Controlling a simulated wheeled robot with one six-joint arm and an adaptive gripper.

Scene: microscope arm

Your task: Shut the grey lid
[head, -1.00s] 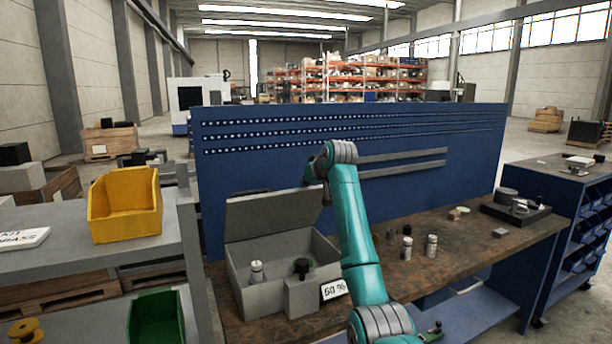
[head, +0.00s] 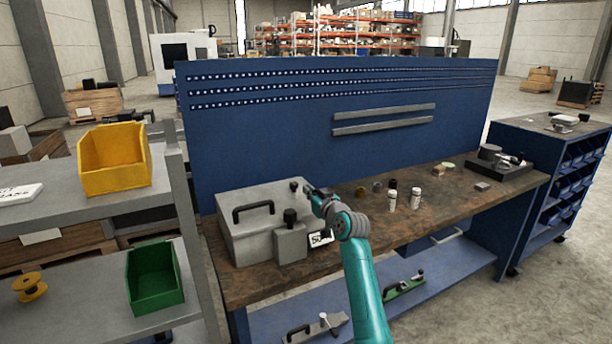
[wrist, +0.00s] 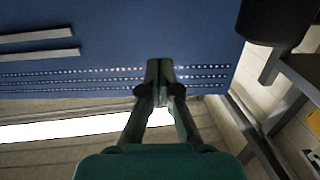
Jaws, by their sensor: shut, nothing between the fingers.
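The grey lid (head: 262,190) lies flat over the grey box (head: 240,240) on the workbench in the head view, with its black handle on top. It looks level with the rim; any small gap is too fine to tell. The inside of the box is hidden. My gripper (head: 300,188) is at the lid's right side, close to its surface; whether it touches cannot be told. In the wrist view my gripper (wrist: 160,80) has its fingers together with nothing between them.
Small bottles (head: 391,199) stand to the right. The blue perforated panel (head: 300,130) rises behind. A yellow bin (head: 115,165) sits on the left shelf.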

